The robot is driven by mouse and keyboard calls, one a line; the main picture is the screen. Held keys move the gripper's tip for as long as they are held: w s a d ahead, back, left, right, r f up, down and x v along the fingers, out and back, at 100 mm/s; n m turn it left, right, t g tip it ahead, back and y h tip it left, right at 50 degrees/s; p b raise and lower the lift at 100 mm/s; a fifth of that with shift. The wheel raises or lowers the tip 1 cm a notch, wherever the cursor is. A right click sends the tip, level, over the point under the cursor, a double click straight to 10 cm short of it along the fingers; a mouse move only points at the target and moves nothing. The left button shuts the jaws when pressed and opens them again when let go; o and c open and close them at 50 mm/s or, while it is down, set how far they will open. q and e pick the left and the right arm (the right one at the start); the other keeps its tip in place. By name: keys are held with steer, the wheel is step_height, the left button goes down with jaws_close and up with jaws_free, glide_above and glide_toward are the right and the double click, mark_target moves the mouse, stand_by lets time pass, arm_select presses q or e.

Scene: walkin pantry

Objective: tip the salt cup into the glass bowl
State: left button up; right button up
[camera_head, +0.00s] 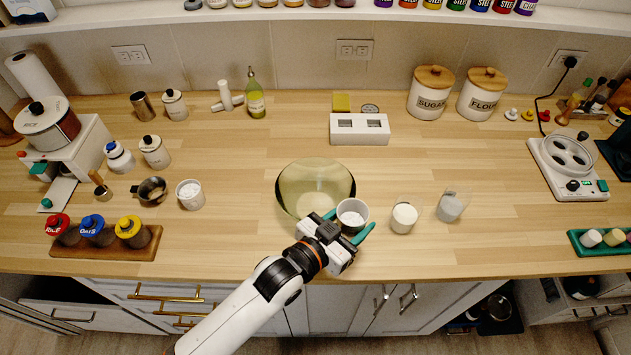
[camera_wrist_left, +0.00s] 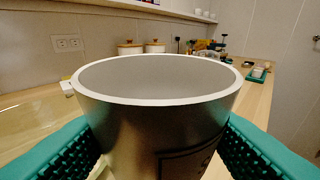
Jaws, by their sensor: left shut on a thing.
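The glass bowl (camera_head: 290,188) stands on the wooden counter in the middle of the head view, with something pale in its bottom. My left gripper (camera_head: 349,226) is shut on a small metal cup (camera_head: 352,214) with white contents, just right of the bowl's front rim. In the left wrist view the cup (camera_wrist_left: 150,130) sits upright between the green fingers (camera_wrist_left: 160,145), with a partly visible dark label on its side. I cannot read the label fully or see the contents there. I cannot tell whether the cup touches the counter. My right gripper is not in view.
Two clear cups, one with white powder (camera_head: 404,218) and one with greyish contents (camera_head: 449,208), stand close to the right. A metal cup with white contents (camera_head: 190,195) stands left of the bowl. The counter's front edge is near.

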mark_target(340, 206)
arm_select(q)
steer(key=shift+w+a+r, duration=0.1)
steer(key=shift+w+r, duration=0.05)
steer(key=shift+w+a+n, duration=0.1)
steer(key=shift+n, duration=0.2)
steer(key=shift+w+a+r+n+g, duration=0.25)
steer(key=shift+w+n+g, duration=0.15)
steer(key=shift+n, duration=0.15)
steer(key=shift+w+a+r+n+g, duration=0.25)
steer(key=shift+w+n+g, duration=0.15)
steer(key=shift+n, duration=0.15)
steer(key=shift+w+a+f+n+g+h+b, duration=0.35)
steer(key=shift+w+f+n+b, duration=0.35)
steer(key=shift+b, duration=0.45)
steer(key=shift+a+r+n, duration=0.1)
steer(key=shift+r+n, duration=0.2)
steer(key=shift+r, duration=0.1)
steer(key=shift+w+a+r+n, duration=0.1)
steer(key=shift+w+a+n, duration=0.1)
steer(key=shift+w+n, duration=0.15)
steer(key=shift+w+a+r+n+g+h, duration=0.15)
steer(key=shift+w+r+n+g+h, duration=0.1)
steer(key=shift+r+n+g, duration=0.4)
steer(key=shift+r+n, duration=0.1)
steer(key=shift+n, duration=0.4)
